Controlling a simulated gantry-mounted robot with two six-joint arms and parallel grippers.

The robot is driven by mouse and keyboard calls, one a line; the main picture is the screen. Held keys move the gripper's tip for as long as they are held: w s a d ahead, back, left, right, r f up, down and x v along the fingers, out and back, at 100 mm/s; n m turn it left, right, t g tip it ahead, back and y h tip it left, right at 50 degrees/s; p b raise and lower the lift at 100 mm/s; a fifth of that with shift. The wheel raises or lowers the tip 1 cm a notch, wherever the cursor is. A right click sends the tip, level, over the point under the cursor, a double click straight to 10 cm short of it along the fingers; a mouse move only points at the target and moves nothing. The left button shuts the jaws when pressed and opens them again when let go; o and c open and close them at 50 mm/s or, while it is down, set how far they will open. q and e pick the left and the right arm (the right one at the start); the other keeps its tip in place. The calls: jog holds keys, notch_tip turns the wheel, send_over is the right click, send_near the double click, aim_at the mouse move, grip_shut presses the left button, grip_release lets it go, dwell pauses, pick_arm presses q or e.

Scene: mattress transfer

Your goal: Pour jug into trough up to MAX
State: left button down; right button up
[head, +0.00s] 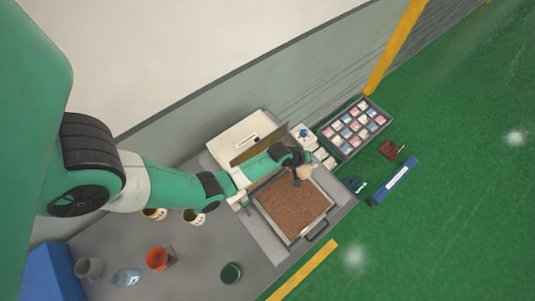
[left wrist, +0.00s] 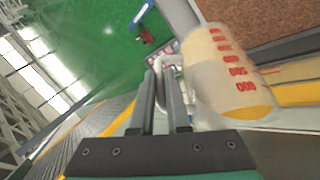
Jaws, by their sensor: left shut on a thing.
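My left gripper (head: 297,178) reaches in over the work table in the head view. In the left wrist view its two fingers (left wrist: 165,95) are shut on the handle of the jug (left wrist: 215,60). The jug is translucent, with red markings and yellowish liquid, and looks tilted in that view. In the head view the jug (head: 306,172) is a small pale shape at the fingertips, partly hidden. A tray with brown granular filling (head: 295,208) lies below. In the left wrist view a narrow yellow strip (left wrist: 298,94) runs beside it; I cannot tell if this is the trough.
Cups, an orange pot (head: 157,258), a clear vessel (head: 126,277) and a green pot (head: 231,273) stand on the grey table. A compartment box (head: 357,130) sits at upper right.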

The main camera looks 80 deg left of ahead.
pick_arm(q)
jog(key=shift+s+a+r+t, duration=0.15)
jog(key=shift+s+r+t, duration=0.1)
jog(key=shift+r+t, duration=0.15)
jog(key=shift+s+a+r+t, duration=0.1)
jog(key=shift+s+r+t, duration=0.15)
jog(key=shift+r, duration=0.2)
pick_arm(e)
jog(key=shift+a, duration=0.55)
